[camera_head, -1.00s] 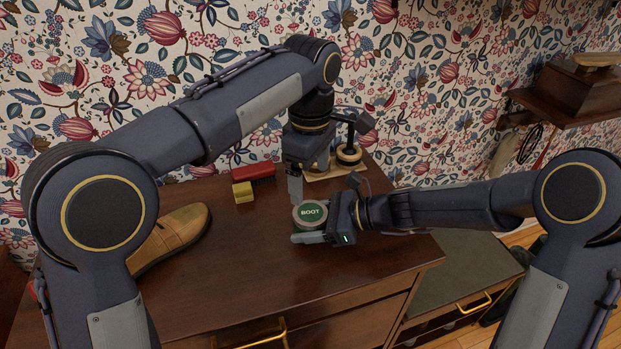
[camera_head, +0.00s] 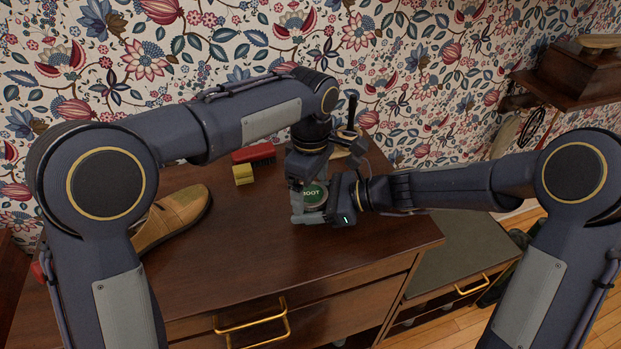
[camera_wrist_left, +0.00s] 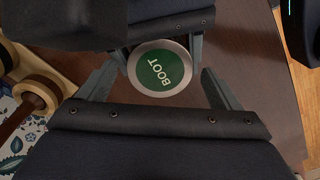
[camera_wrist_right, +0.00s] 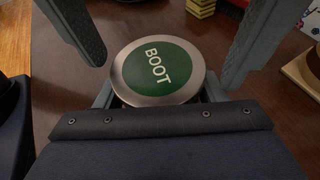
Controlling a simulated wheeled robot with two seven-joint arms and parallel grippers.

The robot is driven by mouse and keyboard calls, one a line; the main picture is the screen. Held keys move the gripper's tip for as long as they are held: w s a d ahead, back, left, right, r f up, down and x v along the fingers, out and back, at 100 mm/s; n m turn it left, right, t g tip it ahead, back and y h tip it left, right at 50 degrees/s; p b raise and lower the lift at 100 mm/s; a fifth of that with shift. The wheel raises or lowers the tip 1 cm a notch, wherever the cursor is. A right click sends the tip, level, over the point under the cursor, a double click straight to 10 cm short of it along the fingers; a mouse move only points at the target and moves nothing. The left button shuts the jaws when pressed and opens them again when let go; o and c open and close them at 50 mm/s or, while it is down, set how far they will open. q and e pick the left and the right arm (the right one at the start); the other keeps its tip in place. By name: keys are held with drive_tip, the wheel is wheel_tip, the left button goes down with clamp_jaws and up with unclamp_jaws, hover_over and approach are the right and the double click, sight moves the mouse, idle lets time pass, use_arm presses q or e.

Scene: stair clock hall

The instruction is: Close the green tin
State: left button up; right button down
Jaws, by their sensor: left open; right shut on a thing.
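The green tin (camera_head: 315,195) stands on the dark wooden cabinet top. Its silver-rimmed lid, marked BOOT, is on top and shows in the right wrist view (camera_wrist_right: 160,68) and the left wrist view (camera_wrist_left: 160,72). A dark strip shows under the lid's near edge; I cannot tell whether the lid is fully seated. My right gripper (camera_wrist_right: 157,92) is shut on the tin low at its sides. My left gripper (camera_head: 305,192) is open above the tin, its fingers (camera_wrist_left: 161,66) spread on either side of the lid. The left gripper partly hides the tin in the head view.
A tan shoe (camera_head: 175,215) lies further left. A wooden stand (camera_wrist_left: 35,92) is close behind. The cabinet top in front is clear, above a brass-handled drawer (camera_head: 252,325).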

sight(310, 193)
use_arm(q)
drive_tip(key=shift+c, duration=0.5)
drive_tip(key=c, duration=0.9)
drive_tip(key=o, duration=1)
drive_tip(key=shift+o, duration=0.2)
drive_tip(key=shift+r, duration=2.25)
drive_tip(key=shift+o, duration=1.3)
wheel_tip(310, 193, up, 12)
